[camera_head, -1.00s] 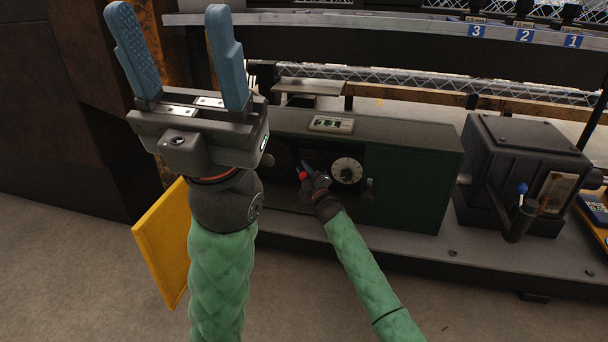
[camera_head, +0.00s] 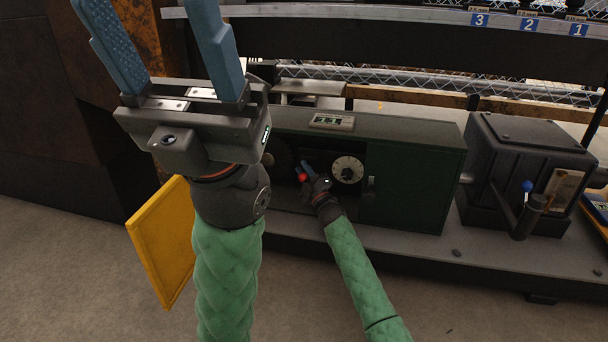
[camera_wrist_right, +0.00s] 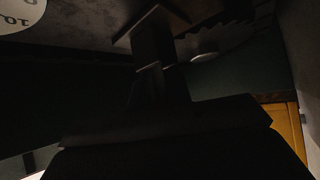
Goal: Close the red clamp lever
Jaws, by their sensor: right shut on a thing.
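The red clamp lever shows as a small red knob (camera_head: 302,177) in the opening of the dark green cabinet, left of a round white dial (camera_head: 348,170). My right gripper (camera_head: 307,169) reaches into that opening and is shut on the lever beside the red knob. The gripper covers most of the lever's shaft. My left gripper (camera_head: 166,52) is raised in the near left, its two blue fingers wide apart with nothing between them. In the right wrist view the picture is very dark, and the lever cannot be made out.
The green cabinet (camera_head: 415,185) has a closed door right of the dial. A black machine with a blue-knobbed lever (camera_head: 527,187) stands further right. A yellow panel (camera_head: 163,242) hangs behind my left arm. A rail with blue number tags (camera_head: 480,20) crosses above.

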